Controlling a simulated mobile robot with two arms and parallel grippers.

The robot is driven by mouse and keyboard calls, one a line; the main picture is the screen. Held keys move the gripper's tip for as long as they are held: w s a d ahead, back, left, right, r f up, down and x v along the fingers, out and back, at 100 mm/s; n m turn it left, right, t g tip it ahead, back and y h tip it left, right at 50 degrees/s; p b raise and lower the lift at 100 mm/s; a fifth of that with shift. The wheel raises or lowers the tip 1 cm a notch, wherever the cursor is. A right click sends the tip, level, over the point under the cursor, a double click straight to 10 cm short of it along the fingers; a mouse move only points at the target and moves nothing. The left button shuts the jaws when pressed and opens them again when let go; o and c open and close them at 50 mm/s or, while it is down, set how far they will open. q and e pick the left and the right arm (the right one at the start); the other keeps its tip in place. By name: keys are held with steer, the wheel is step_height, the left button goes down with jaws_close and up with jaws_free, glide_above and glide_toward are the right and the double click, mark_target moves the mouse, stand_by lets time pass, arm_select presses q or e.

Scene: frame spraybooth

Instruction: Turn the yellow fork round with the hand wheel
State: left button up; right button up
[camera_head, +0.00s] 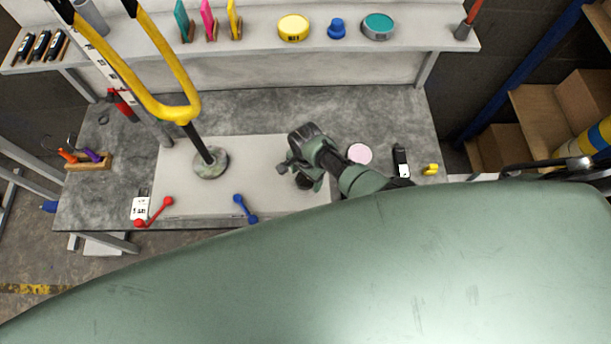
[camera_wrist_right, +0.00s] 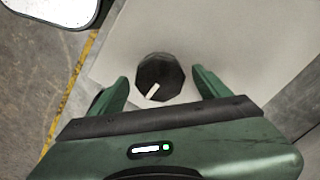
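The yellow fork (camera_head: 182,82) stands upright at the left in the head view, on a black rod rising from a round grey base on the pale plate. Its two prongs run up out of the picture. A dark, many-sided hand wheel (camera_wrist_right: 160,77) with a white mark shows in the right wrist view. In the head view it is mostly hidden under my right gripper. My right gripper (camera_head: 302,176) is open above the wheel, one finger on each side. In the wrist view, gaps show between the wheel and the fingers (camera_wrist_right: 161,86). My left gripper is not in view.
The pale plate (camera_head: 262,160) carries a red handle (camera_head: 154,212) and a blue handle (camera_head: 245,209) at its front. A pink disc (camera_head: 360,153), a black device (camera_head: 401,160) and a yellow piece (camera_head: 431,169) lie right. A shelf (camera_head: 262,38) with tins runs behind.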

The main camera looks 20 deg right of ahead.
mark_target(306, 178)
step_height(306, 178, up, 7)
steer(key=shift+r+p, duration=0.1)
steer(key=shift+p, duration=0.6)
steer(key=shift+r, duration=0.3)
